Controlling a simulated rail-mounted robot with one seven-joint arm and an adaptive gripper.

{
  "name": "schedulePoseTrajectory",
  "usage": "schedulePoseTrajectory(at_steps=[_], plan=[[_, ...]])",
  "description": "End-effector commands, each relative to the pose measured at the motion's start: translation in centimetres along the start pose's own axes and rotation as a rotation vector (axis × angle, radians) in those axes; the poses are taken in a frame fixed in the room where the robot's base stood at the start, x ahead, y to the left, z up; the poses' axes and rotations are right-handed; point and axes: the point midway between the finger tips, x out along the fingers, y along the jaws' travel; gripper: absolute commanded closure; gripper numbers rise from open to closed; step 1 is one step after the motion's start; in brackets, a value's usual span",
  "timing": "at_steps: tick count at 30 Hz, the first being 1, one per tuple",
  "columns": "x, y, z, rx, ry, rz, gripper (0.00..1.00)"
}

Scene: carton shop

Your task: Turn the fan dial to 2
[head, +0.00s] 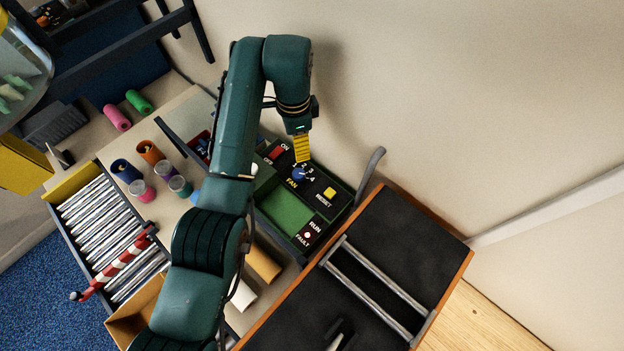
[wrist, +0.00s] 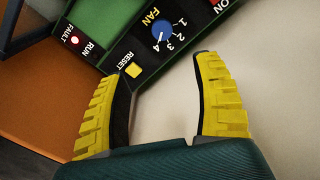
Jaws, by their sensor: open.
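The fan dial (head: 299,174) is a small round blue knob on the dark control panel, marked FAN, with the numbers 1 to 4 beside it. In the wrist view the blue dial (wrist: 163,34) shows at the top, beyond the fingertips, with a small white mark on its face. I cannot tell clearly which number the mark points to. My gripper (head: 303,157) hangs close to the dial in the head view, its yellow fingers pointing down. In the wrist view my gripper (wrist: 164,66) is open and empty, with the fingers apart and not around the dial.
A yellow RESET button (wrist: 132,71) is beside the left fingertip in the wrist view. A red ON/OFF switch (head: 276,152) and a RUN/FAULT lamp (head: 308,235) share the panel. A grey lever (head: 371,165) rises right of it. Beyond stands a dark-topped machine with rails (head: 375,290).

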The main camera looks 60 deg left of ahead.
Motion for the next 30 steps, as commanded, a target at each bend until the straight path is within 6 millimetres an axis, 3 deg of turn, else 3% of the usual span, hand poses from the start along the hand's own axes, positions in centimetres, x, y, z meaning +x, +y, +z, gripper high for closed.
schedulePoseTrajectory(at_steps=[5,21,24,30], plan=[[2.5,0.1,0.0,0.0,-0.001,0.004,0.33],[14.2,0.1,0.1,0.0,-0.002,0.003,0.33],[15.6,0.1,0.1,-0.001,-0.001,0.002,0.33],[16.4,0.0,0.0,-0.001,0.0,-0.001,0.33]])
